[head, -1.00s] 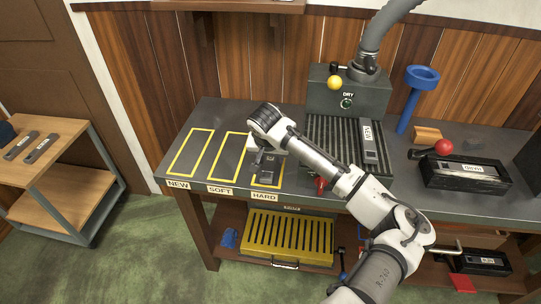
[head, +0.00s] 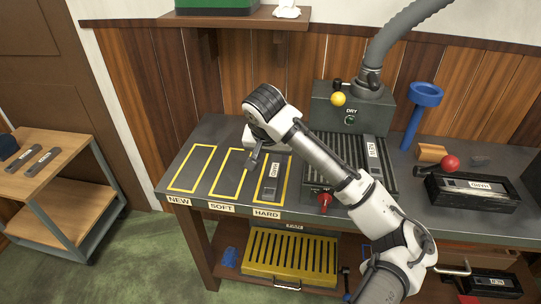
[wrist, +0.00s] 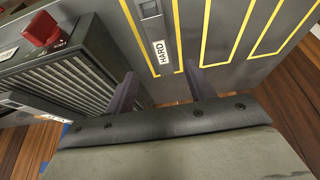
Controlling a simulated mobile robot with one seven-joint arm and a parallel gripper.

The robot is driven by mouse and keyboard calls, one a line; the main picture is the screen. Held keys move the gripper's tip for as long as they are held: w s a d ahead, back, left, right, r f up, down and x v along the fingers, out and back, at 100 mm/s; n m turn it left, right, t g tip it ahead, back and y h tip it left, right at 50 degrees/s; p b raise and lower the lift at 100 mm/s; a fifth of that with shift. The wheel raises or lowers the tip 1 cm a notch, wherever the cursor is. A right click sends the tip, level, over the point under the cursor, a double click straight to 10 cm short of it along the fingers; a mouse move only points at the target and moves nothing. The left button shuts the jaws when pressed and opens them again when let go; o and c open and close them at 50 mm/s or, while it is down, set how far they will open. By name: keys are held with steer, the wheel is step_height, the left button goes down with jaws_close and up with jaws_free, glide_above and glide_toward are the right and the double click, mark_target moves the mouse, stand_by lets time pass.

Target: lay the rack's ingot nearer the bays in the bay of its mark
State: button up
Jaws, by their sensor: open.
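A dark grey ingot (head: 271,188) with a white label lies flat inside the yellow outline of the HARD bay (head: 257,203). In the wrist view this ingot (wrist: 164,72) shows the label HARD. The SOFT bay (head: 216,197) and NEW bay (head: 172,189) are empty. A second ingot (head: 376,170) lies on the right part of the slatted rack (head: 318,172); its small label looks like NEW. My gripper (head: 248,167) is open and empty, above the bench beside the HARD bay's ingot. Its two fingers (wrist: 160,88) are apart in the wrist view.
The DRY machine (head: 350,108) with its hose stands behind the rack. A red knob (head: 325,201) is at the rack's front left. A black box (head: 470,194) marked HARD and a blue stand (head: 413,118) are at right. A side table (head: 62,146) holds two ingots.

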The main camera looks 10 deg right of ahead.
steer(key=shift+s+a+r, duration=0.1)
steer(key=shift+s+r, duration=0.15)
steer(key=shift+r, duration=0.4)
